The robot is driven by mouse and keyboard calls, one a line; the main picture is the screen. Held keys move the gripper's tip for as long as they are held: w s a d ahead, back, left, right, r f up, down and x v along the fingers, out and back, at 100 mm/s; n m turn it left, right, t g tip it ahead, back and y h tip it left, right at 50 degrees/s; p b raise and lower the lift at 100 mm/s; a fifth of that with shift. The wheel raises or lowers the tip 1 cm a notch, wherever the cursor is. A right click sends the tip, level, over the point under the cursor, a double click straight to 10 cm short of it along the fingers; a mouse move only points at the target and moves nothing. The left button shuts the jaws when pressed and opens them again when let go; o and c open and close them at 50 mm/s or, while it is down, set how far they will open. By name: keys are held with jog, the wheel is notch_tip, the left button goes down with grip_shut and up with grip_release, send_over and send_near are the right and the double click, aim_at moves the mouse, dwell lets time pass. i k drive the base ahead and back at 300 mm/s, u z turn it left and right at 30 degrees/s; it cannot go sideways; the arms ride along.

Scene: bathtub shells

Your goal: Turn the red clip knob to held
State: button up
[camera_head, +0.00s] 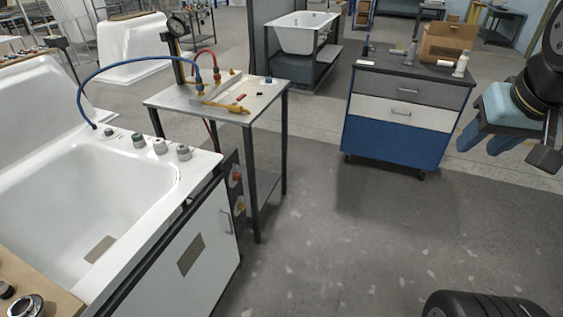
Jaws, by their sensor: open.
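A dark panel (231,190) on the right side of the near bathtub stand carries small round parts. One of them looks like a red knob (237,175), but it is too small to read its setting or to be sure it is the clip knob. My gripper (487,141) hangs at the upper right with blue fingers, open and empty. It is well to the right of the panel, touching nothing.
A white tub (95,190) has several knobs on its rim. A small table (222,90) with red and blue hoses stands behind it. A blue drawer cart (395,142) stands at the back right. The middle floor is clear.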

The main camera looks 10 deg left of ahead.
aim_at(237, 177)
jog(key=u, duration=0.75)
jog(key=i, duration=0.1)
jog(key=z, duration=1.9)
jog(key=k, duration=1.2)
jog(key=u, duration=1.4)
jog(key=i, duration=1.2)
jog(key=u, duration=0.15)
